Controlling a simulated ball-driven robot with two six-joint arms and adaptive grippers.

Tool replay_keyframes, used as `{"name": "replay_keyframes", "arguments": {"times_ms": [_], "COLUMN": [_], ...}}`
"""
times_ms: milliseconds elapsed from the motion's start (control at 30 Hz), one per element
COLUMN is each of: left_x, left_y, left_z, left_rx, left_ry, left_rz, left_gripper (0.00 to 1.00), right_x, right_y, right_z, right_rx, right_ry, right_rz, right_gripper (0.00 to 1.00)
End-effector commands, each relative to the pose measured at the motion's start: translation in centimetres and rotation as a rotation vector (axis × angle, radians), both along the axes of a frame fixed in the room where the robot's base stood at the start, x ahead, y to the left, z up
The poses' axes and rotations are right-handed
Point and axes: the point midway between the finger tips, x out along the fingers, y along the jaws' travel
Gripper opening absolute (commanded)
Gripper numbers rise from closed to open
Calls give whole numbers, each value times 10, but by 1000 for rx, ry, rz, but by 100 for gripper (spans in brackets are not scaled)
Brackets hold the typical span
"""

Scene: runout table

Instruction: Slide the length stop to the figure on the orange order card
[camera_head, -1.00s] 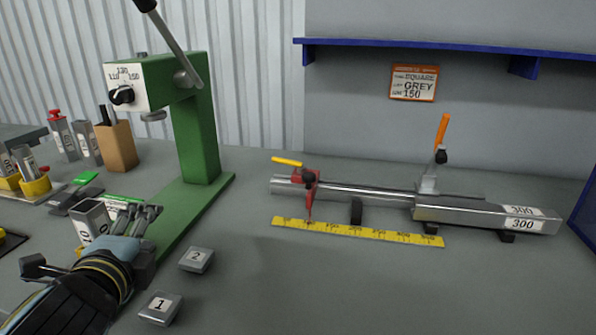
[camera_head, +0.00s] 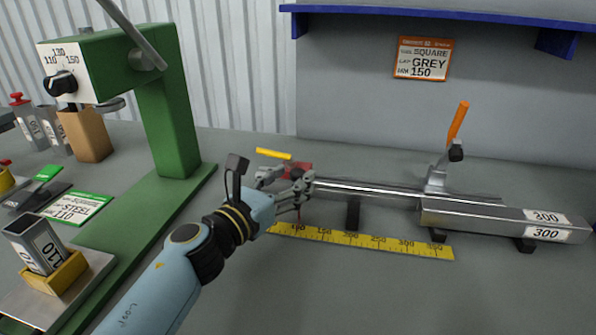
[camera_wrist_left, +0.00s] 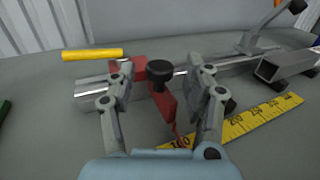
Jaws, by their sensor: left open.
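The length stop is red with a black knob (camera_wrist_left: 160,72) and a yellow lever (camera_wrist_left: 92,54). It sits on the metal rail (camera_head: 372,187) near its left end. Its pointer is over the low end of the yellow ruler (camera_head: 365,241), around the 100 mark; the exact reading is partly hidden by my gripper. The orange order card (camera_head: 422,59) on the wall reads SQUARE, GREY, 150. My left gripper (camera_head: 287,187) is open at the stop. In the left wrist view its fingers (camera_wrist_left: 162,88) stand on both sides of the black knob. My right gripper is not in view.
A clamp with an orange handle (camera_head: 457,122) and square tubes marked 300 (camera_head: 480,221) stand at the right. A green press (camera_head: 175,125) stands at the left, beside a green-edged card (camera_head: 78,208) and a tube marked 110 (camera_head: 35,247).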

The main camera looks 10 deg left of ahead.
Motion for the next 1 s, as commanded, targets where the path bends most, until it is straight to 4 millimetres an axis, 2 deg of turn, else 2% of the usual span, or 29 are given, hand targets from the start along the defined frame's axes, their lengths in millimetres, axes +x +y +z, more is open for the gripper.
{"name": "replay_keyframes", "arguments": {"times_ms": [100, 233, 533, 900, 1000], "left_x": [16, 23, 25, 25, 25], "left_y": [-6, -9, -10, -10, -10], "left_z": [0, 0, 0, 0, 0], "left_rx": [-2, -2, -2, -2, -2], "left_ry": [1, 1, 1, 1, 1], "left_rz": [1, 1, 2, 2, 2], "left_gripper": [52, 52, 50, 2, 0], "right_x": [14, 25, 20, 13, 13], "right_y": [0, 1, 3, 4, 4], "right_z": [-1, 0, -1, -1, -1], "right_rx": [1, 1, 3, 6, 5], "right_ry": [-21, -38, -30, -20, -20], "right_rz": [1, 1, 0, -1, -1], "right_gripper": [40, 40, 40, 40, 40]}}
